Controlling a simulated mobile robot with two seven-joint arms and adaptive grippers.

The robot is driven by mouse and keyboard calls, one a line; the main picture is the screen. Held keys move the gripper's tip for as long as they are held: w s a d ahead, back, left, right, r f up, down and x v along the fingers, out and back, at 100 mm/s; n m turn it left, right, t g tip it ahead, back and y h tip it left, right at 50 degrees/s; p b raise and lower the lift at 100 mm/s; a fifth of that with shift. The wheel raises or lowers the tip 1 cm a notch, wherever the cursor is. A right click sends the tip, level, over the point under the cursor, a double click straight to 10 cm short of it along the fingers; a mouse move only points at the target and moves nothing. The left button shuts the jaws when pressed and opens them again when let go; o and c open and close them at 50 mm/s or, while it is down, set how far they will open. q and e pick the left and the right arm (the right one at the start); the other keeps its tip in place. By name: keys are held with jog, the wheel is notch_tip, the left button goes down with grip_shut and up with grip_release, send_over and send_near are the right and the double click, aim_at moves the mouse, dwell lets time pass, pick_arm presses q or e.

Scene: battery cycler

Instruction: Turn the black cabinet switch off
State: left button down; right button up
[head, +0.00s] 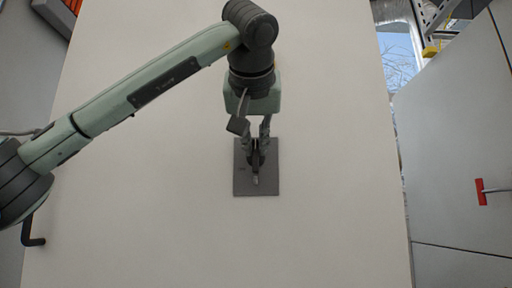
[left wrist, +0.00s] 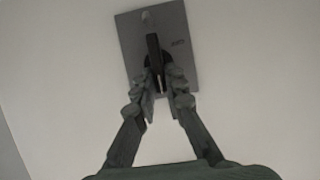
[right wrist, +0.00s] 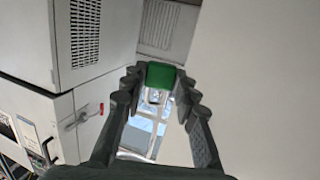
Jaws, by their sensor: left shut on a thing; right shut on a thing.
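The black cabinet switch (head: 255,178) is a dark handle on a square grey plate (head: 241,186), fixed to a pale panel. In the left wrist view the switch handle (left wrist: 153,45) stands along the middle of the plate (left wrist: 184,68). My left gripper (head: 257,153) reaches down to the switch, its fingers closed around the handle's near part. The fingers (left wrist: 160,84) hide part of the switch base. My right gripper (right wrist: 159,80) shows only in its own wrist view, shut on a green block (right wrist: 160,73) and away from the switch.
The pale panel (head: 150,190) around the plate is bare. A grey cabinet (head: 455,130) with a red handle (head: 480,192) stands at right. A black handle (head: 33,240) sits at lower left. The right wrist view shows white cabinets (right wrist: 30,110) and a window (right wrist: 142,134).

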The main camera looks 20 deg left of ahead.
aim_at(243, 154)
pick_arm(q)
jog(key=n+t+h+b, duration=0.1)
jog(key=n, duration=0.2)
jog(key=a+f+n+t+h+b, duration=0.1)
jog(key=n+h+b, duration=0.1)
jog(key=n, duration=0.1)
jog(key=a+n+t+h+b, duration=0.1)
jog(key=n+h+b, duration=0.1)
jog(key=n, duration=0.1)
jog(key=shift+s+f, duration=0.25)
jog(key=shift+f, duration=0.15)
jog(key=n+b, duration=0.1)
jog(key=n+t+b, duration=0.1)
jog(key=shift+a+f+n+h, duration=0.1)
jog(key=shift+f+n+h, duration=0.1)
jog(key=shift+n+h, duration=0.15)
jog(key=shift+n+t+b, duration=0.5)
jog(key=shift+n+b, duration=0.35)
jog(key=shift+n, duration=0.1)
jog(key=c, duration=1.6)
grip_release()
